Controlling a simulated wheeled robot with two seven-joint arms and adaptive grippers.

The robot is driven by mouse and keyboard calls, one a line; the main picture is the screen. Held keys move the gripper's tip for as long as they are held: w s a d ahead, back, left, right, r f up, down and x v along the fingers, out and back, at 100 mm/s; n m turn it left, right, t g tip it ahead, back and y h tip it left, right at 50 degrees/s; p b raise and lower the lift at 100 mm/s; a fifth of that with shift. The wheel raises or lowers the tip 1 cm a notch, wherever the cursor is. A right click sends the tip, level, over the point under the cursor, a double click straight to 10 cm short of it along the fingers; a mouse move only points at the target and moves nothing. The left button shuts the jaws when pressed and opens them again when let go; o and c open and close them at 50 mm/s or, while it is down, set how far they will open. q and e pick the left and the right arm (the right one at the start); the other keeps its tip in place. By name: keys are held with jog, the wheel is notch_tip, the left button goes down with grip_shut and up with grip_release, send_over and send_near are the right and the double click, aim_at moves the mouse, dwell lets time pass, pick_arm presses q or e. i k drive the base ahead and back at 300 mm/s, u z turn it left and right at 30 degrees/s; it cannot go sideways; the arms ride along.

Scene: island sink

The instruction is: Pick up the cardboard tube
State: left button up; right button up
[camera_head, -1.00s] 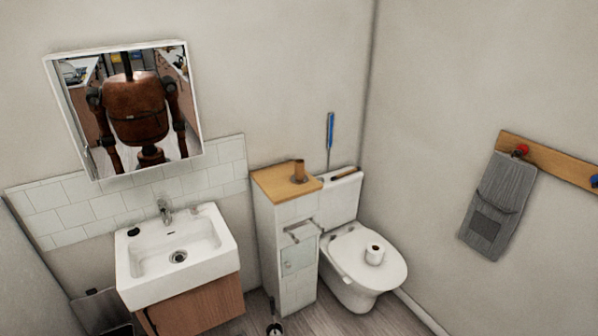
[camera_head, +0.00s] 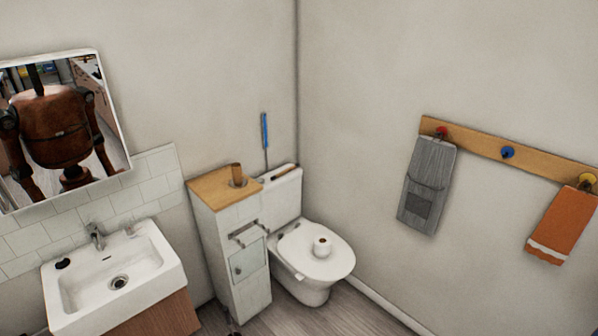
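A brown upright cylinder (camera_head: 237,173), which looks like the cardboard tube, stands on the wooden top (camera_head: 212,188) of the narrow white cabinet (camera_head: 226,228). It seems to have a small grey ring or base at its foot, too small to make out. Neither of my grippers shows in the view, and nothing is seen touching the tube.
A brown, flat-lying object (camera_head: 285,171) is on the toilet tank, right of the cabinet. A blue-handled tool (camera_head: 265,131) stands behind. The sink (camera_head: 113,280) is at left under a mirror (camera_head: 62,130). Grey (camera_head: 427,185) and orange (camera_head: 562,225) towels hang at right. Some floor shows in front.

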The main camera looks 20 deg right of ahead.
aim_at(237, 174)
jog(key=z, duration=1.45)
jog(key=i, duration=2.85)
jog(key=u, duration=2.15)
